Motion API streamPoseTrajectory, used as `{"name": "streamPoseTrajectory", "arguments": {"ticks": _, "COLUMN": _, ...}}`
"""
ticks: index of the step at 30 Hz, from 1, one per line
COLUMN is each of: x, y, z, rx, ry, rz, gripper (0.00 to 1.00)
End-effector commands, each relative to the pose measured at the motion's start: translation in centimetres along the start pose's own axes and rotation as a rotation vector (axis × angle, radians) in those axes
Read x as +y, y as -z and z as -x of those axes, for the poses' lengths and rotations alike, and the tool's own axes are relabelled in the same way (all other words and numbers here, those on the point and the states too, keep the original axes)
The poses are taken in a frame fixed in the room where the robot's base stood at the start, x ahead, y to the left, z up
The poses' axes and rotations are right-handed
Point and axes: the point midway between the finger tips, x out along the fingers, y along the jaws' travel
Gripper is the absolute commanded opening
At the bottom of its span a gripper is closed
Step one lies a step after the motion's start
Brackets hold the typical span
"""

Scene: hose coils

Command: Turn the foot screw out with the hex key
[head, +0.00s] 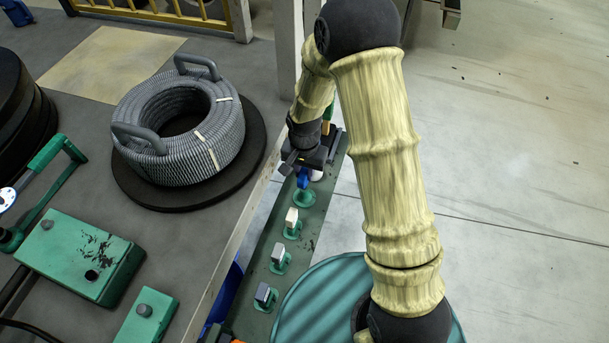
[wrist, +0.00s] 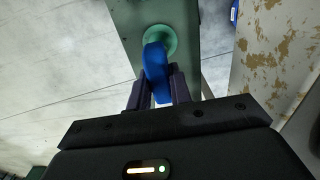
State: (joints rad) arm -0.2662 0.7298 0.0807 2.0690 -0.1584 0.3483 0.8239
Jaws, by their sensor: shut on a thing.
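My gripper (head: 304,168) is shut on a blue tool handle (head: 303,181) at the far part of a narrow green rail (head: 262,254). In the wrist view the dark fingers of my gripper (wrist: 160,88) close on both sides of the blue handle (wrist: 155,60). Its far end meets a round green holder (wrist: 160,38). I cannot tell whether this tool is the hex key; its shaft is hidden. A green block (head: 85,258) on the bench carries a grey knob and a dark hole. I cannot make out which part is the foot screw.
A grey hose coil (head: 232,128) lies on a round black plate on the bench. A teal round top (head: 310,305) stands nearby.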

Motion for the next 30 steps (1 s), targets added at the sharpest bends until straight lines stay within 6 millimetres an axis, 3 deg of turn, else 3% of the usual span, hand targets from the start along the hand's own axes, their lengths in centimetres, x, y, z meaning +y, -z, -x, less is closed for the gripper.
{"name": "streamPoseTrajectory", "arguments": {"ticks": 30, "x": 0.0, "y": 0.0, "z": 1.2, "rx": 0.0, "ry": 0.0, "rz": 0.0, "gripper": 0.0}}
